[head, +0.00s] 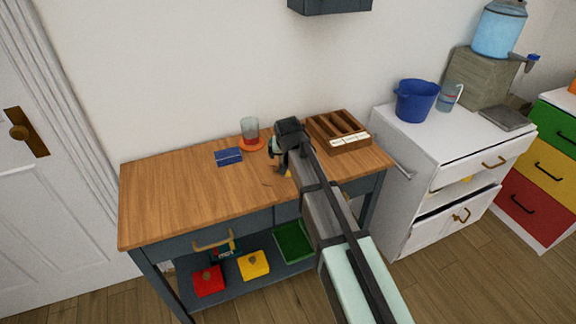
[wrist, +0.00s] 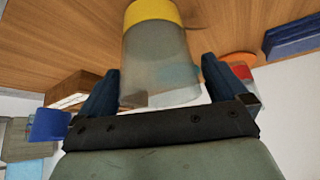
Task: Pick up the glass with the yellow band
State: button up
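The glass with the yellow band (wrist: 155,55) is clear grey and sits between the two fingers of my gripper (wrist: 160,85) in the wrist view. Its yellow band is at the top of that picture, where the glass is cut off. The fingers stand wide apart, one on each side of the glass; I see no clear squeeze on it. In the head view my gripper (head: 281,160) is low over the wooden table (head: 170,195), and only a bit of yellow (head: 288,173) shows beside it; my arm hides the rest.
A glass with red in it (head: 250,130) stands on an orange coaster (head: 251,144), left of my gripper. A blue flat object (head: 228,156) lies further left. A wooden compartment box (head: 338,132) stands close on the right. The table's left part is clear.

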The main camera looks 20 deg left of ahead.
jog(key=c, duration=1)
jog(key=shift+c, duration=0.5)
jog(key=shift+r, duration=0.15)
